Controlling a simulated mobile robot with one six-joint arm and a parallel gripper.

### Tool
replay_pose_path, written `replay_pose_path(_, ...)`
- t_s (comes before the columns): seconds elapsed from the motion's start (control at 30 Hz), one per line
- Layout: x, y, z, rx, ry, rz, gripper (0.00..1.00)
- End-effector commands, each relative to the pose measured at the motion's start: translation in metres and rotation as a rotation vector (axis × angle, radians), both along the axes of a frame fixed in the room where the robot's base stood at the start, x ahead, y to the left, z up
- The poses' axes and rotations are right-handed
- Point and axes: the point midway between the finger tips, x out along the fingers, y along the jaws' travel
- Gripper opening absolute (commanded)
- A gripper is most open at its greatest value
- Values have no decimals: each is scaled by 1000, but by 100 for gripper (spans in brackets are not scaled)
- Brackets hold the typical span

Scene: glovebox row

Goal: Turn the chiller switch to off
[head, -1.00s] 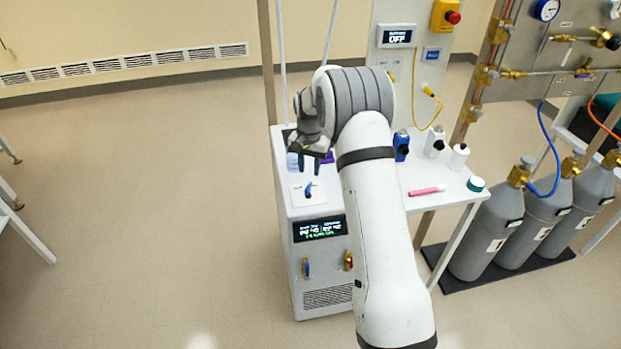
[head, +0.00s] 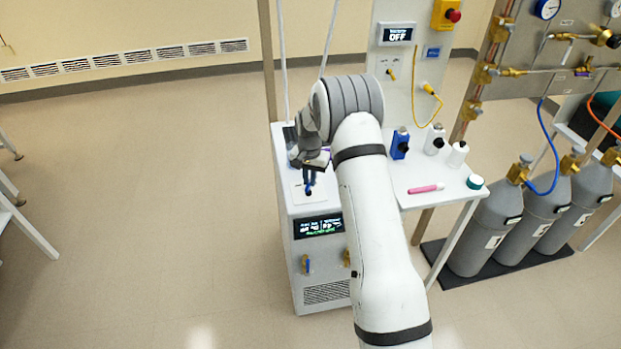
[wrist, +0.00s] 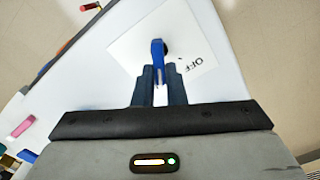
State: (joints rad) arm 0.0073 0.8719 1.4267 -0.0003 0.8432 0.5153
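The chiller (head: 290,262) is the white cabinet left of my arm, with a lit display on its front. Its switch has a blue lever on a dark hub, on a white plate on the cabinet top. In the wrist view the blue lever (wrist: 158,48) reaches from the hub toward me, with its end between my fingers. The printed word OFF (wrist: 196,66) lies to the right of the lever, which does not point at it. My gripper (head: 308,183) is over the plate, its fingers drawn close together on the lever; the wrist view shows the fingers (wrist: 159,88) on both sides of it.
A white bench (head: 425,195) to the right holds several small bottles, a pink marker (head: 426,188) and a green-lidded jar (head: 475,182). A panel screen (head: 396,34) reads OFF. Grey gas cylinders (head: 485,235) stand further right.

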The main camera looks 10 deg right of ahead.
Motion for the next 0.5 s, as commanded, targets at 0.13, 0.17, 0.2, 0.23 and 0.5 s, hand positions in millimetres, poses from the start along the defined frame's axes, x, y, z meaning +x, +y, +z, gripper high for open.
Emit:
replay_pose_path(0.13, 0, 0, 0, 0, 0, 0, 0)
replay_pose_path(0.17, 0, 0, 0, 0, 0, 0, 0)
replay_pose_path(0.2, 0, 0, 0, 0, 0, -1, 0)
replay_pose_path(0.23, 0, 0, 0, 0, 0, -1, 0)
replay_pose_path(0.5, 0, 0, -1, 0, -1, 27, 0)
